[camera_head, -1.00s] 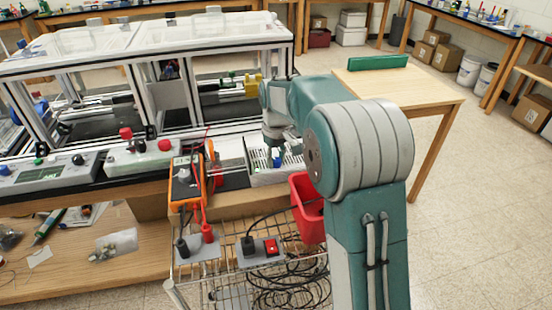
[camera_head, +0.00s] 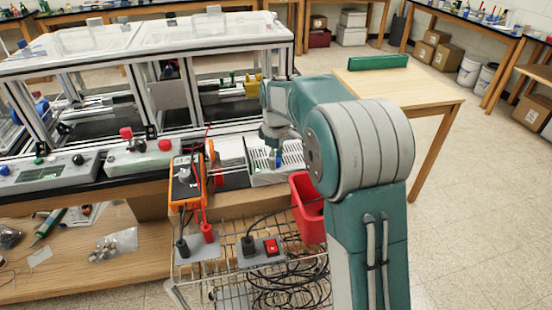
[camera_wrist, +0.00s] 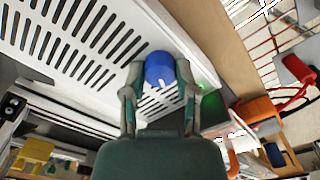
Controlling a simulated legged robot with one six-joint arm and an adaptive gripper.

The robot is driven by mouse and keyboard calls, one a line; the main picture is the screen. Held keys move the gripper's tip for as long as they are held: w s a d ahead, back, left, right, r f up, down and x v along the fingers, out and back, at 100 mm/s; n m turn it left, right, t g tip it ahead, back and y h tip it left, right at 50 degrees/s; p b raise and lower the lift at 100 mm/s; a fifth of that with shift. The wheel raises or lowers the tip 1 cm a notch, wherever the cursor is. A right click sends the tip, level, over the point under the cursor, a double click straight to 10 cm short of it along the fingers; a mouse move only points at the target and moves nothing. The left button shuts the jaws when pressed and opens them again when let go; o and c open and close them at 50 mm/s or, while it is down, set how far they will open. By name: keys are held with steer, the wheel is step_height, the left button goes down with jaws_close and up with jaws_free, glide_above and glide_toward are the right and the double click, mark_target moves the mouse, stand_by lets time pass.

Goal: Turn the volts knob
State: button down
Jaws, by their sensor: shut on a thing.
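A blue knob (camera_wrist: 160,66) stands on the vented white power supply box (camera_wrist: 60,42). My gripper (camera_wrist: 159,78) has one finger on each side of the knob and is shut on it. Which label the knob carries cannot be read. In the head view the knob (camera_head: 277,161) shows small at the front of the box (camera_head: 262,177). My wrist hides part of the box there. A green light (camera_wrist: 205,88) glows on the box to the right of the knob in the wrist view.
An orange multimeter (camera_head: 184,182) with leads is close to the left of the box. A red bin (camera_head: 308,208) hangs at the wire cart (camera_head: 235,288) in front. The framed machine (camera_head: 140,75) stands behind and left.

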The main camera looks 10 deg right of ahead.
steer(key=shift+c, duration=1.9)
jaws_free()
steer(key=shift+f, duration=0.1)
steer(key=shift+w, duration=0.1)
steer(key=shift+r, duration=0.2)
step_height(320, 180, up, 12)
steer(key=shift+f, duration=0.2)
steer(key=shift+a, duration=0.1)
